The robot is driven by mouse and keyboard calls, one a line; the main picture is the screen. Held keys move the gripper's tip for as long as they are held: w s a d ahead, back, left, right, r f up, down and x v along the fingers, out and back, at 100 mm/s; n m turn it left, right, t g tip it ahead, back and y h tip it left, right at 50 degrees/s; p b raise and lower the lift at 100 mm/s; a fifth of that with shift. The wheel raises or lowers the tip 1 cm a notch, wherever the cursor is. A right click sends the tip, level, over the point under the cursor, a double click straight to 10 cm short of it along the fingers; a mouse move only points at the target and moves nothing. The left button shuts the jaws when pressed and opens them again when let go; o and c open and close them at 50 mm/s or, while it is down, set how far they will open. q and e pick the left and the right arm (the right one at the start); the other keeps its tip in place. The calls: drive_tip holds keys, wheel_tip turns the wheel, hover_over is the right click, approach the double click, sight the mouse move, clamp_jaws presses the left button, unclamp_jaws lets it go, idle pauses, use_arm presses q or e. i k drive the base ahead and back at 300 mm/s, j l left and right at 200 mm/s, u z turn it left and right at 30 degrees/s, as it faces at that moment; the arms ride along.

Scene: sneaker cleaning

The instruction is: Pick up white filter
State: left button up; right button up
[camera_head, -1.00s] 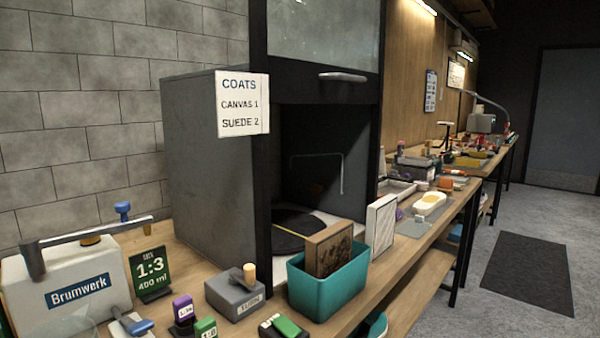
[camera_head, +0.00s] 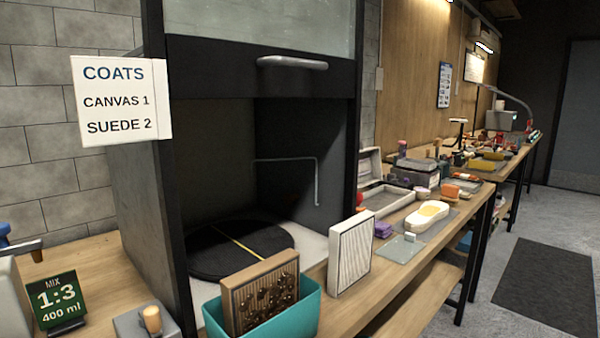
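A white framed filter panel with a pleated face (camera_head: 350,252) stands upright on the bench, just right of the teal bin. A second, brown and dirty filter (camera_head: 262,292) stands tilted inside the teal bin (camera_head: 308,312). Its face has dark blotches, and its lower part is hidden by the bin wall. Neither of my grippers shows in the head view.
A dark booth with a raised glass front (camera_head: 262,25) and a black turntable (camera_head: 225,250) stands behind the bin. A green 1:3 sign (camera_head: 57,298) and a grey box with a wooden knob (camera_head: 148,322) are at left. Loose items crowd the bench further right.

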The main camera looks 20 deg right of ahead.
sight(351, 242)
drive_tip(key=i+l, duration=0.1)
drive_tip(key=l, duration=0.55)
drive_tip(key=i+l+u, duration=0.15)
drive_tip(key=l, duration=1.2)
drive_tip(key=i+l+u, duration=0.1)
drive_tip(key=l, duration=0.55)
drive_tip(key=l+u, duration=0.2)
drive_tip(key=u, duration=0.2)
drive_tip(key=l+u, duration=0.15)
drive_tip(key=u, duration=0.3)
drive_tip(key=k+l+u, duration=0.1)
drive_tip(key=u, duration=0.3)
drive_tip(key=k+l+u, duration=0.1)
drive_tip(key=u, duration=0.3)
drive_tip(key=k+l, duration=0.35)
drive_tip(key=i+l, duration=0.1)
drive_tip(key=i, duration=0.4)
